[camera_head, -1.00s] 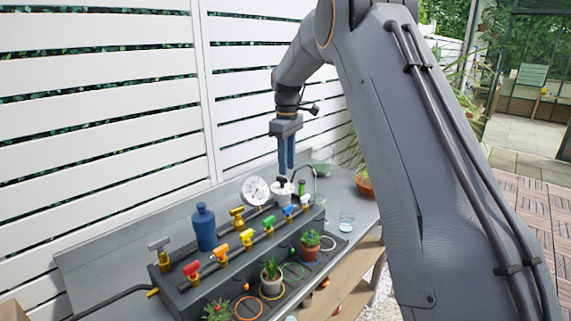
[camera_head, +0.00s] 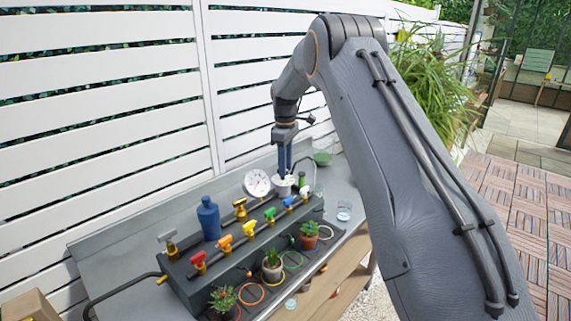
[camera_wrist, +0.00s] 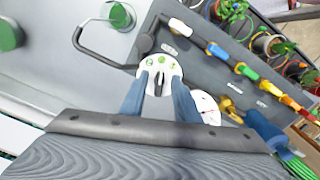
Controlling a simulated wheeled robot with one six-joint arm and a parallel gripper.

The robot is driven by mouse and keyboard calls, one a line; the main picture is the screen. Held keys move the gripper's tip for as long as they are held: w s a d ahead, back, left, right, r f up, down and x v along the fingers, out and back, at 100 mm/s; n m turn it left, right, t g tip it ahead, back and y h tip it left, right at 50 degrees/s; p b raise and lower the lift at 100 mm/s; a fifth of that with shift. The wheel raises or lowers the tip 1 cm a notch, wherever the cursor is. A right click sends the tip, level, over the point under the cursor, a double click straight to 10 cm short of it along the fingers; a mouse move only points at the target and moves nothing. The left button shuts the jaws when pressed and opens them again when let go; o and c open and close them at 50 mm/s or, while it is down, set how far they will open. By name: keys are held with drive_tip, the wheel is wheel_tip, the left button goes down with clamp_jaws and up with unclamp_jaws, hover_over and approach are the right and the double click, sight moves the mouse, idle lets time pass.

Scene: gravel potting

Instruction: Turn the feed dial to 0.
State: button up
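The feed dial (camera_head: 285,188) looks like a white round plate at the far end of the grey bench, behind the valve block. In the wrist view the white dial plate (camera_wrist: 162,68) has green marks and a dark knob (camera_wrist: 158,81). My gripper (camera_head: 285,172) points down over it. In the wrist view the blue fingers of my gripper (camera_wrist: 159,97) are apart, one on each side of the knob, with a gap visible. The marks are too small to read, and the fingers hide part of the plate.
A round pressure gauge (camera_head: 257,183) stands close beside the dial. A bent dark pipe (camera_wrist: 92,50) is on its other side. The valve block (camera_head: 240,250) carries several coloured taps. A blue bottle (camera_head: 208,218) and potted plants (camera_head: 272,264) stand along the bench.

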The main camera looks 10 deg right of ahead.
drive_tip(key=shift+c, duration=0.2)
clamp_jaws()
